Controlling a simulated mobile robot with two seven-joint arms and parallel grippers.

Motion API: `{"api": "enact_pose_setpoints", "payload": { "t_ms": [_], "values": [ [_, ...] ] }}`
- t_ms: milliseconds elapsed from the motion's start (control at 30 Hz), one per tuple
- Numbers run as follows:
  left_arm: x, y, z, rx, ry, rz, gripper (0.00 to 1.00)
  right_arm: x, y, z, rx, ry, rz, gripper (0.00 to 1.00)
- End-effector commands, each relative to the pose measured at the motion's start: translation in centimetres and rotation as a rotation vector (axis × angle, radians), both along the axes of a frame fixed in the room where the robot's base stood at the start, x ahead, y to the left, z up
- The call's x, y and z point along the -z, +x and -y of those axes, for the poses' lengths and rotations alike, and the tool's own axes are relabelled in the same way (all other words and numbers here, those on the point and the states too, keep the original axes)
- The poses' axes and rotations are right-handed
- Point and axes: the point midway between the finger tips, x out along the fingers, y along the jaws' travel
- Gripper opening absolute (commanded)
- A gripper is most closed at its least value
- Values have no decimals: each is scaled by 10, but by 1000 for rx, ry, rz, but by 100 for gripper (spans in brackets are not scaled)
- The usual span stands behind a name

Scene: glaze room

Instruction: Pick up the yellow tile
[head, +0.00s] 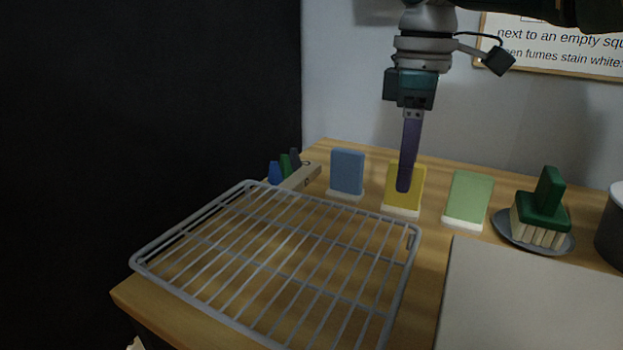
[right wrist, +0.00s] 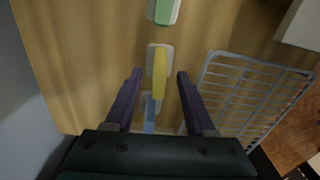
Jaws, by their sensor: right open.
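The yellow tile (head: 417,190) stands upright in a pale base on the wooden table, between a blue tile (head: 347,171) and a green tile (head: 468,197). My right gripper (head: 404,188) points down and hides part of the yellow tile in the head view. In the right wrist view, the right gripper (right wrist: 156,80) is open, with one purple finger to each side of the yellow tile (right wrist: 159,75). Nothing shows held in it. I cannot tell how far the fingertips reach down beside the tile. My left gripper is not in view.
A wire rack (head: 410,262) lies at the front left of the table. A grey board (head: 530,300) lies at the front right. A grey dish (head: 560,247) with a dark green object (head: 543,212) stands right of the green tile. Small coloured pieces (head: 275,173) stand at the back left.

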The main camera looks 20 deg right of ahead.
Motion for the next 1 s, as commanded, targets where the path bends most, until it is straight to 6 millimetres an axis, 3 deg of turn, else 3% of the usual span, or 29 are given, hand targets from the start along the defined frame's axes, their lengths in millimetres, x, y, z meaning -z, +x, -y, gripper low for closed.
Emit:
{"api": "enact_pose_setpoints", "payload": {
  "t_ms": [100,333,833,1000],
  "values": [
    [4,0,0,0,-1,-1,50,12,0,0,0,0,0,55],
    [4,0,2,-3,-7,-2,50,13,0,0,0,0,0,55],
    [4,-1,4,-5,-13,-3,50,12,0,0,0,0,0,0],
    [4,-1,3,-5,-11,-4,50,12,0,0,0,0,0,0]
  ]
}}
